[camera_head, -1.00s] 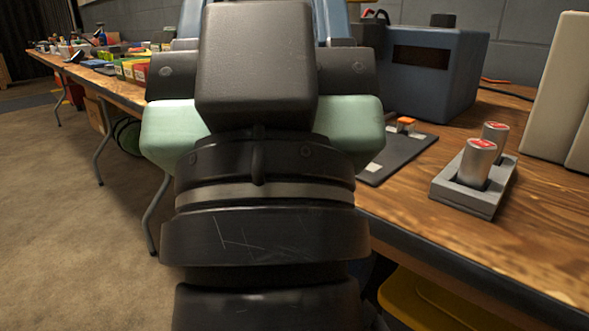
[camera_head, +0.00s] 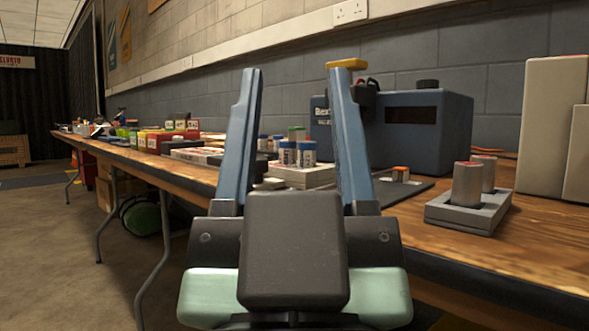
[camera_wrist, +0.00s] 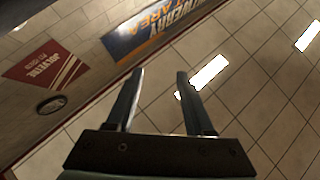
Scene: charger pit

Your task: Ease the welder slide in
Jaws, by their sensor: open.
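A blue box (camera_head: 430,140), possibly the welder, stands on the wooden bench against the wall, with a dark window and a black knob on top. A yellow piece (camera_head: 346,64) shows at its upper left. A small orange-topped block (camera_head: 400,174) sits on a dark flat plate (camera_head: 415,188) before the box. I cannot tell which part is the slide. My gripper (camera_head: 295,75) points up in front of the bench, its blue fingers wide apart with nothing between them. In the wrist view my gripper (camera_wrist: 160,75) is also open and empty, facing the ceiling and upper wall.
A grey holder (camera_head: 450,213) with two metal cylinders (camera_head: 467,184) stands at the bench's right front. Cream blocks (camera_head: 550,120) stand behind it. A white tray (camera_head: 300,176) with blue-labelled cells shows between my fingers. Coloured bins (camera_head: 165,140) line the far left.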

